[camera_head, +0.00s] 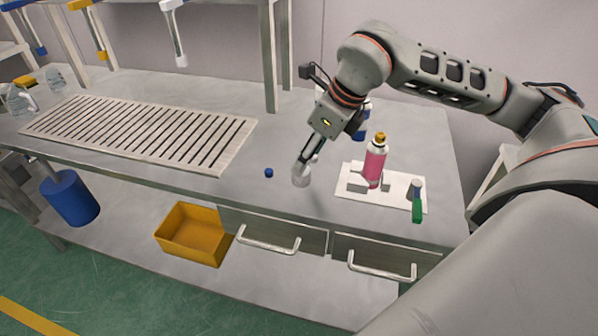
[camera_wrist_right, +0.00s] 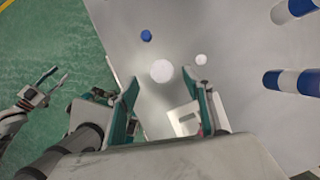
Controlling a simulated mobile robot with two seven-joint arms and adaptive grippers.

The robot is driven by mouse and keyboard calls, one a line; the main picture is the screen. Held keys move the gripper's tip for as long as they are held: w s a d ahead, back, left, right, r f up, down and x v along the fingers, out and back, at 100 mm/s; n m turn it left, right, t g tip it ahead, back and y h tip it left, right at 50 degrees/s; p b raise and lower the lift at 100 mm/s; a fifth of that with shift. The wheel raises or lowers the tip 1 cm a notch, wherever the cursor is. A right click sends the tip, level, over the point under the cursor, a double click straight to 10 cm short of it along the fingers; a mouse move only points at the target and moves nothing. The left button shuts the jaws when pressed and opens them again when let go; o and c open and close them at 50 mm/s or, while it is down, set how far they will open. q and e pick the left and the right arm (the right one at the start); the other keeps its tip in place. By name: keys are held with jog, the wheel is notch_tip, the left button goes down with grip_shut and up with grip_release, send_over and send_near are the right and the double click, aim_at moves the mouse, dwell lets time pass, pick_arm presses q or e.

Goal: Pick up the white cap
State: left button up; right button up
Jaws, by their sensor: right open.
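A larger round white piece (camera_wrist_right: 162,71) lies on the grey bench just beyond my right fingertips in the right wrist view. A smaller white piece (camera_wrist_right: 201,60) lies to its right; I cannot tell for sure which is the white cap. In the head view, the larger white piece (camera_head: 300,178) is right below my right gripper (camera_head: 302,163), partly overlapped by it. In the wrist view my right gripper (camera_wrist_right: 163,100) is open, with nothing between its fingers. My left gripper (camera_wrist_right: 53,80) shows at the left of the wrist view, fingers apart, far from the pieces.
A small blue cap (camera_head: 269,172) lies left of the white pieces. A slatted rack (camera_head: 140,129) covers the bench's left.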

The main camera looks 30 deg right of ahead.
aim_at(304, 181)
jog(key=x, duration=0.6)
jog(key=shift+d+f, duration=0.15)
jog(key=shift+f, duration=0.1)
jog(key=c, duration=0.8)
